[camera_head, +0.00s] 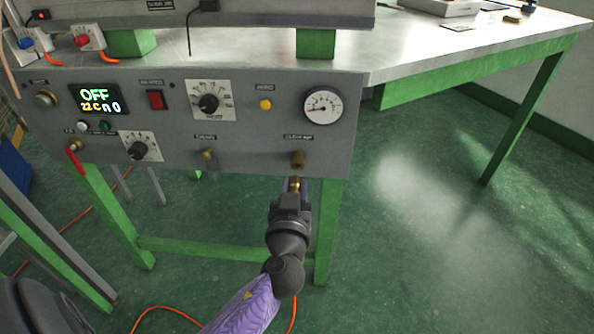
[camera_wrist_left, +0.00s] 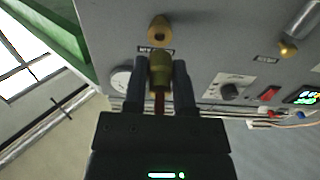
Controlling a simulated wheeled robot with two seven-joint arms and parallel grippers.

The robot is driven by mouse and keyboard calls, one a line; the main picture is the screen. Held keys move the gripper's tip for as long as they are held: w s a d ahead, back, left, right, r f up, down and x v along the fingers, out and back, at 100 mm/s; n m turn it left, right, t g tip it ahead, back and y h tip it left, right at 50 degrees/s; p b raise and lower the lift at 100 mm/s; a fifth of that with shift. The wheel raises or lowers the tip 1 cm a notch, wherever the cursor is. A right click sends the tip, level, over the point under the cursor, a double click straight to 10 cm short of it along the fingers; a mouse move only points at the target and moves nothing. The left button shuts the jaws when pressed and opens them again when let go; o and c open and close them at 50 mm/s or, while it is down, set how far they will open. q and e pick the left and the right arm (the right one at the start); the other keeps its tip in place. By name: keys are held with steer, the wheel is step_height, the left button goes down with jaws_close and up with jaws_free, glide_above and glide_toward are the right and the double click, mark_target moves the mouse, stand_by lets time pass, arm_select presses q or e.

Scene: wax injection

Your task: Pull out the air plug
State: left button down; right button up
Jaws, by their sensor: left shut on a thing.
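My left gripper (camera_head: 293,192) is in front of the lower right part of the grey control panel (camera_head: 250,138), its arm coming up from below. It is shut on the brass air plug (camera_head: 294,184), which also shows between the two dark fingers in the left wrist view (camera_wrist_left: 160,66). A reddish hose runs back from the plug between the fingers (camera_wrist_left: 159,102). The brass air fitting (camera_head: 298,159) on the panel shows beyond the plug, also in the left wrist view (camera_wrist_left: 159,29). Plug and fitting look apart, with a gap between them. My right gripper is not in view.
The panel carries a pressure gauge (camera_head: 323,106), dials, a red switch (camera_head: 155,100) and a display reading OFF (camera_head: 96,99). A metal-topped table (camera_head: 440,45) with green legs stands behind. An orange hose lies near the floor. Floor to the right is clear.

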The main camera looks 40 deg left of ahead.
arm_select(q)
steer(key=shift+v, duration=0.95)
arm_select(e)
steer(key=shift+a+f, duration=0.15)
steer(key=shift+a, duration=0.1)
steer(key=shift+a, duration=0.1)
